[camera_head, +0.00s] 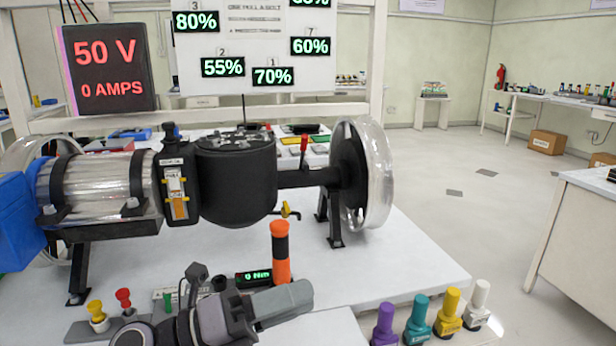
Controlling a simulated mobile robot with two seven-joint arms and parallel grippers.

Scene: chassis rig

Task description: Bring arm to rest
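My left gripper (235,308) and its grey arm parts are at the bottom centre, low in front of the white bench. Its fingers are seen at a steep angle, so I cannot tell whether they are open or shut. Nothing clearly shows held in it. An orange and black handle (280,255) stands upright just behind it, with a small green-lit display (254,278) beside it. I cannot tell whether either touches the gripper. My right gripper is not in view.
The chassis rig, with a black motor housing (236,180) and clear wheel (375,178), spans the white bench (405,262). Purple, teal, yellow and white-topped pegs (447,310) stand at lower right. Yellow and red knobs (124,299) are at lower left. Bench space right of the handle is clear.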

